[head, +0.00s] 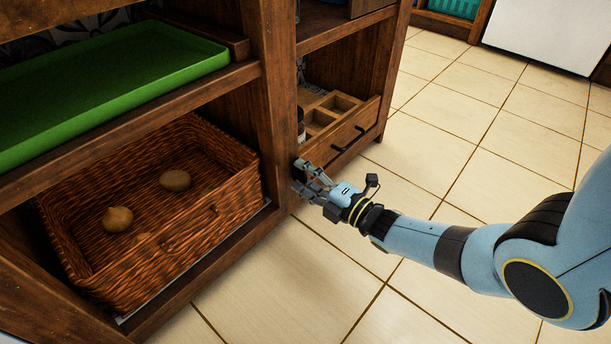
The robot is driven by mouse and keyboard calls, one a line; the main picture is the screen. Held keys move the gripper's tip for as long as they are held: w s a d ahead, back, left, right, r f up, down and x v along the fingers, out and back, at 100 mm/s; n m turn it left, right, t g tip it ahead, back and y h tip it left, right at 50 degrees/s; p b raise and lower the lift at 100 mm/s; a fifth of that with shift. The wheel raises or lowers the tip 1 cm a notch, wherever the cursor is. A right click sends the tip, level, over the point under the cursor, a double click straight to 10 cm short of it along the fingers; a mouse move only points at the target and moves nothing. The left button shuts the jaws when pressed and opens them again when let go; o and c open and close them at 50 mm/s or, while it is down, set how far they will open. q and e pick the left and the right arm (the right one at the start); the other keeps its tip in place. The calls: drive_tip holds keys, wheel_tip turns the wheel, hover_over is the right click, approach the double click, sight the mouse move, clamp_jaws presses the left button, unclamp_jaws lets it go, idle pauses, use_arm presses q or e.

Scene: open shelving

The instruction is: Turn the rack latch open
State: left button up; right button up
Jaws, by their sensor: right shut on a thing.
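My right gripper (305,178) reaches in from the right, low at the front of the wooden rack (278,110). Its fingers are shut on a small part at the left end of the drawer front, beside the upright post. This part appears to be the rack latch; the fingers hide nearly all of it, so its turn angle cannot be told. The wooden drawer (340,138) has a dark bar handle, clear of my fingers, and stands partly out, showing divided compartments inside. My left gripper is not in view.
A wicker basket (215,222) with a few roundish brown items fills the lower left shelf. A green tray (110,85) lies on the shelf above. The tiled floor (450,130) is clear to the right. A white appliance (550,30) stands at the back right.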

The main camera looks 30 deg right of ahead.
drive_tip(key=o, duration=1.2)
drive_tip(key=shift+c, duration=0.2)
drive_tip(key=shift+s, duration=0.1)
drive_tip(key=v, duration=1.2)
